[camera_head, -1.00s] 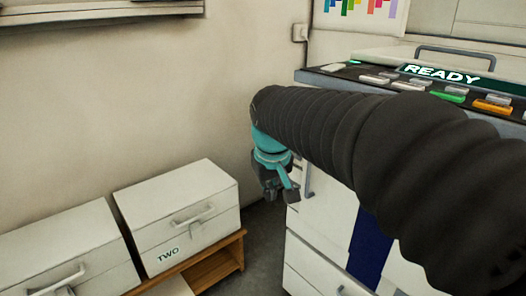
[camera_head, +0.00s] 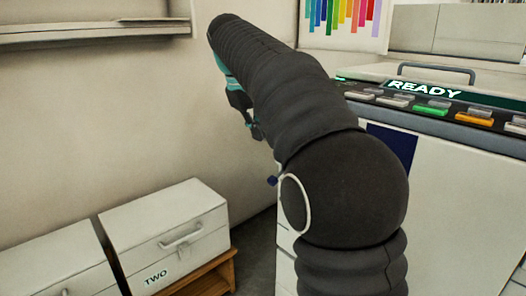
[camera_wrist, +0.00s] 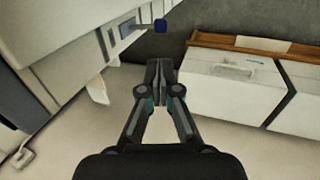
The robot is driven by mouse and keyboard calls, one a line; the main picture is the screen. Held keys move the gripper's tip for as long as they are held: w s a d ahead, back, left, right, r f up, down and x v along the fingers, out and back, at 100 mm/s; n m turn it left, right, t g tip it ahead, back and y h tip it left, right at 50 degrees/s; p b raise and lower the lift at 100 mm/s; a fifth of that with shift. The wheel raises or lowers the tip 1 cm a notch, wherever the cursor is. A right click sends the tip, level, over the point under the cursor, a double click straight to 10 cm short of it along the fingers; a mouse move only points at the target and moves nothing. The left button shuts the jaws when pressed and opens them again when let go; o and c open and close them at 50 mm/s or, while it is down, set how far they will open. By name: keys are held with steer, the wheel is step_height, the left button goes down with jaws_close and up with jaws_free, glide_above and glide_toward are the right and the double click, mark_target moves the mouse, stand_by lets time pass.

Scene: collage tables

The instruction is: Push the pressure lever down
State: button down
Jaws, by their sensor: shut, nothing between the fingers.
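A small lever with a blue knob (camera_head: 272,181) sticks out from the left side of the white machine (camera_head: 440,190), just left of my arm. In the wrist view the blue knob (camera_wrist: 160,25) is at the top middle, on a thin rod. My gripper (camera_wrist: 160,68) is shut and empty, its fingertips apart from the knob in that view. In the head view my gripper (camera_head: 253,130) hangs above and left of the knob, partly hidden behind my arm. That this is the pressure lever is not labelled.
White boxes (camera_head: 165,235), one marked TWO, sit on a low wooden bench (camera_head: 210,275) at lower left. A panel with a READY display (camera_head: 425,90) tops the machine. A shelf (camera_head: 95,30) is on the wall at upper left. Open space lies between bench and machine.

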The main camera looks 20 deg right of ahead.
steer(key=b+x, duration=0.3)
steer(key=x, duration=1)
steer(key=shift+f, duration=0.1)
